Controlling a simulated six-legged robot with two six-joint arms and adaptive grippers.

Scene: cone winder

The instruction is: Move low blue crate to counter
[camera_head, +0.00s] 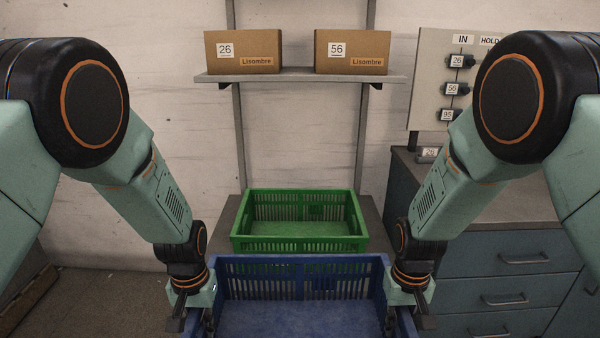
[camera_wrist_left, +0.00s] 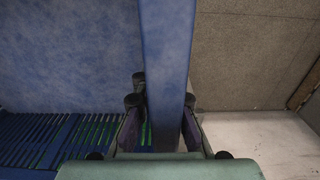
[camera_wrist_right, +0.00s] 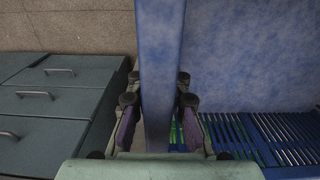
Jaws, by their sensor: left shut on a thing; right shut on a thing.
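The low blue crate (camera_head: 300,318) is in front of me at the bottom of the head view, empty, with slotted walls. My left gripper (camera_head: 194,308) is shut on its left side wall, and the left wrist view shows the rim (camera_wrist_left: 165,60) between the fingers (camera_wrist_left: 160,120). My right gripper (camera_head: 405,306) is shut on its right side wall, and the right wrist view shows that rim (camera_wrist_right: 160,60) between the fingers (camera_wrist_right: 158,115). The crate's near side is cut off by the frame. The counter (camera_head: 505,200) stands at the right, partly hidden by my right arm.
A green crate (camera_head: 300,244) sits on a low surface just beyond the blue one. A wall shelf (camera_head: 300,77) holds two cardboard boxes, 26 (camera_head: 243,52) and 56 (camera_head: 352,52). Drawers (camera_head: 510,295) are below the counter, and a labelled board (camera_head: 440,75) is above it. Floor (camera_head: 100,300) shows at left.

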